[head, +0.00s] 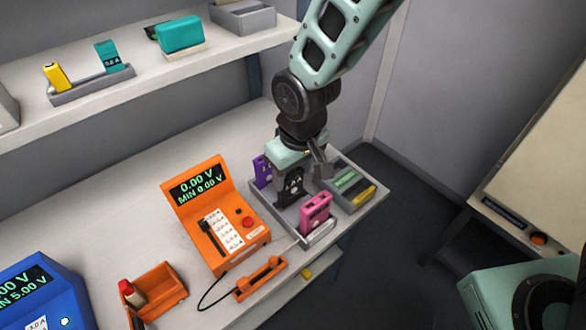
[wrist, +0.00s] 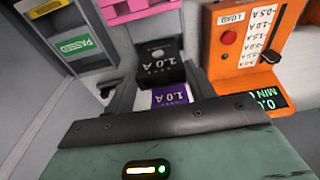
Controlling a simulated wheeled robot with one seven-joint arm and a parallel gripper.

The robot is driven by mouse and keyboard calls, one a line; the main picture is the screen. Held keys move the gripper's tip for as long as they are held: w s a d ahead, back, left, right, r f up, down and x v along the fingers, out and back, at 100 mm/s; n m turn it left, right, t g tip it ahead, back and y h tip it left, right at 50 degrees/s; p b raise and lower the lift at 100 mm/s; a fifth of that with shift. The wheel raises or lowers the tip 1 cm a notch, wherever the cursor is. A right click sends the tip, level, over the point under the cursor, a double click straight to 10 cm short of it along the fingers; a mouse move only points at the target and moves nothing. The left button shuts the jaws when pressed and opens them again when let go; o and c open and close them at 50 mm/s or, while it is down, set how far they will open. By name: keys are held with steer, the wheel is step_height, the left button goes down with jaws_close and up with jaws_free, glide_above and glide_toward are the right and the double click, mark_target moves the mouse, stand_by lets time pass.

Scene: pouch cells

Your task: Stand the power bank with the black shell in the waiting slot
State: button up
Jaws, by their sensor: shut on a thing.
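The black-shelled power bank (head: 291,186) stands upright in my gripper (head: 303,168), over the middle of the grey slotted tray (head: 321,238). My gripper points down and is shut on it. I cannot tell whether its base touches the tray floor. In the wrist view the black power bank (wrist: 160,63) shows its top and a face with white print. A purple power bank (head: 262,172) stands in the tray behind it, and a pink one (head: 315,213) stands in front. The purple one (wrist: 170,97) also shows close to the black one in the wrist view.
An orange tester (head: 215,228) with a screen and lever stands left of the tray. Sorting bins (head: 350,187), one marked PASSED in the wrist view (wrist: 78,46), lie to the right. An orange probe holder (head: 261,278) with a cable lies in front.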

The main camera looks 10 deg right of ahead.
steer(key=shift+f+b, duration=0.85)
steer(key=shift+f, duration=0.5)
steer(key=o, duration=1.1)
steer(key=shift+r, duration=0.1)
steer(key=r, duration=0.5)
steer(key=s+d+r, duration=0.1)
steer(key=r, duration=0.5)
steer(key=s+r, duration=0.1)
steer(key=r, duration=0.5)
steer(key=shift+d+b, duration=0.2)
steer(key=shift+b, duration=0.1)
steer(key=shift+s, duration=0.1)
steer(key=shift+n+g, duration=0.4)
steer(key=shift+g, duration=0.3)
steer(key=s+d+f, duration=0.1)
steer(key=s+d, duration=0.2)
steer(key=s, duration=0.2)
steer(key=s+d+f, duration=0.1)
steer(key=s+d, duration=0.1)
steer(key=s, duration=0.3)
steer(key=s+d+f, duration=0.2)
steer(key=s+d, duration=0.1)
steer(key=s, duration=0.2)
steer(key=shift+s+d+f, duration=0.1)
steer(key=shift+s+d, duration=0.2)
steer(key=shift+d, duration=0.05)
